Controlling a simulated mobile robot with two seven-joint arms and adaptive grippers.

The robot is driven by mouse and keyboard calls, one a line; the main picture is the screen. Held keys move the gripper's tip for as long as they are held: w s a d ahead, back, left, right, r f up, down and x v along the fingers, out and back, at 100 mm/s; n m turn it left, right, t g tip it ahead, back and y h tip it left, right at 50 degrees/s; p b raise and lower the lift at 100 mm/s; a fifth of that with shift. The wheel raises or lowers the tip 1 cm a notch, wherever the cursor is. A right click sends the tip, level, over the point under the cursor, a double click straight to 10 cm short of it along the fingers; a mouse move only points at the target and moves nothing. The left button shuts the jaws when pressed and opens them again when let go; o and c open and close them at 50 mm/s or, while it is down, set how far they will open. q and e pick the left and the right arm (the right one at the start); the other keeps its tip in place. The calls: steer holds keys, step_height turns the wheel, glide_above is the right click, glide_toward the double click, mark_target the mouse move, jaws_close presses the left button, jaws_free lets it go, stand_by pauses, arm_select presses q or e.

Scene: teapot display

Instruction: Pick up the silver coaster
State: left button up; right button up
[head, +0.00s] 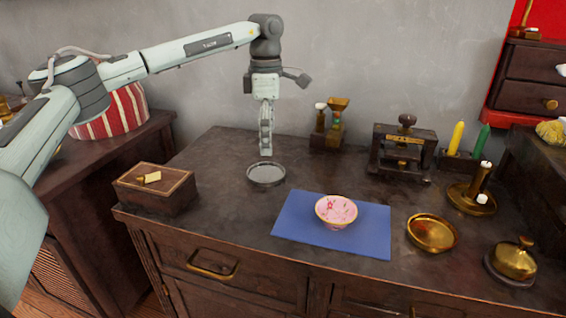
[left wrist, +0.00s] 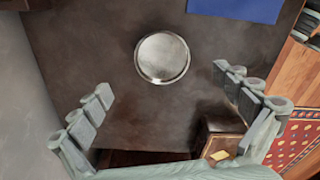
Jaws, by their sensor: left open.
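The silver coaster (head: 266,174) is a round, shallow grey dish lying flat on the dark cabinet top, left of the blue mat. It also shows whole in the left wrist view (left wrist: 162,57), near the top middle. My left gripper (head: 266,150) points down above the cabinet top, close to the coaster and apart from it. In the left wrist view its fingers (left wrist: 168,95) are spread wide with nothing between them, and the coaster lies beyond the fingertips. My right gripper is not in view.
A wooden box (head: 155,188) stands at the left front edge. A pink bowl (head: 336,212) sits on the blue mat (head: 290,226). A brass dish (head: 432,232) and a candle holder (head: 470,195) are right. A small grinder (head: 330,125) and press (head: 403,150) stand behind.

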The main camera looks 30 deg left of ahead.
mark_target(266, 176)
arm_select(q)
steer(key=shift+w+f, duration=0.15)
steer(key=shift+f, duration=0.1)
steer(key=f, duration=0.4)
steer(key=s+f, duration=0.1)
steer(key=f, duration=0.1)
steer(key=shift+a+f, duration=0.1)
steer(key=shift+a, duration=0.2)
steer(key=shift+f, duration=0.5)
steer(key=shift+w, duration=0.1)
steer(key=c, duration=1.2)
